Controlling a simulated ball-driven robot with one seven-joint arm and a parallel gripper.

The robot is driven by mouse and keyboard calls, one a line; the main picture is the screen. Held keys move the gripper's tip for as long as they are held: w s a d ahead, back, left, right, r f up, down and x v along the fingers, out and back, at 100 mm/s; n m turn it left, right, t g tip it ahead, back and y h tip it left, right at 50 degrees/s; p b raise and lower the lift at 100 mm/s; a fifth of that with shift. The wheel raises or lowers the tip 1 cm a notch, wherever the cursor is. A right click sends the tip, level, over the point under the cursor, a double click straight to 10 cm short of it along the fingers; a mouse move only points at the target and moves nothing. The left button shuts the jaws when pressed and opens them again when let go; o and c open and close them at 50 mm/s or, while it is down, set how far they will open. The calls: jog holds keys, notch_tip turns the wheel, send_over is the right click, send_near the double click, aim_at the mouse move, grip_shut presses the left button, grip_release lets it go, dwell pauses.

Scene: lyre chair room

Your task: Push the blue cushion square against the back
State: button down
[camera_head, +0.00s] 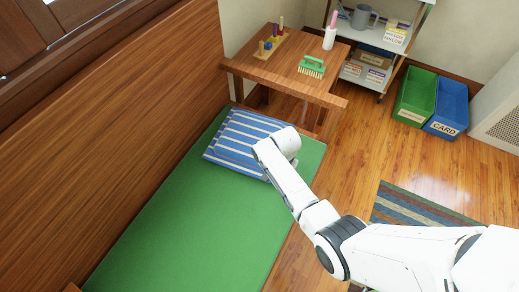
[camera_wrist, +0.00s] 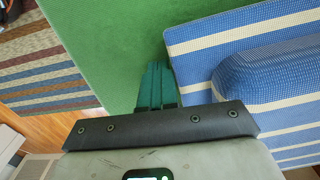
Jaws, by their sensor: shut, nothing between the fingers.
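The blue cushion (camera_head: 232,145) has white stripes and lies at the far end of the green bench seat (camera_head: 200,225). It looks layered, with a raised part on a flatter part. Its far left corner is close to the wooden back (camera_head: 135,130); its near left corner stands off, with a green strip between, so it lies askew. My arm hides its right part in the head view. In the wrist view, my gripper's teal fingers (camera_wrist: 156,75) are together and empty, just beside the edge of the cushion (camera_wrist: 205,62). Whether they touch it I cannot tell.
A wooden table (camera_head: 300,55) with a green brush (camera_head: 312,66) and peg toys stands beyond the cushion. A shelf, a green bin (camera_head: 415,98) and a blue bin (camera_head: 448,108) are at the back right. A striped rug (camera_head: 420,207) lies on the floor. The near seat is clear.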

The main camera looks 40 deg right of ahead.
aim_at(256, 163)
jog(key=shift+w+a+b, duration=0.55)
jog(key=shift+w+b, duration=0.35)
jog(key=shift+w, duration=0.65)
jog(key=shift+w+a+b, duration=0.6)
jog(key=shift+w+b, duration=0.35)
jog(key=shift+w, duration=0.65)
jog(key=shift+w+a+b, duration=0.55)
jog(key=shift+w+b, duration=0.35)
jog(key=shift+w, duration=0.65)
jog(key=shift+s+d+r+p, duration=0.15)
jog(key=shift+s+d+p, duration=0.1)
jog(key=shift+s+p, duration=0.55)
jog(key=shift+s+d+p, duration=0.25)
jog(key=shift+s+p, duration=0.35)
jog(key=shift+s, duration=0.05)
notch_tip(256, 163, up, 12)
jog(key=p, duration=1.1)
jog(key=shift+p, duration=0.4)
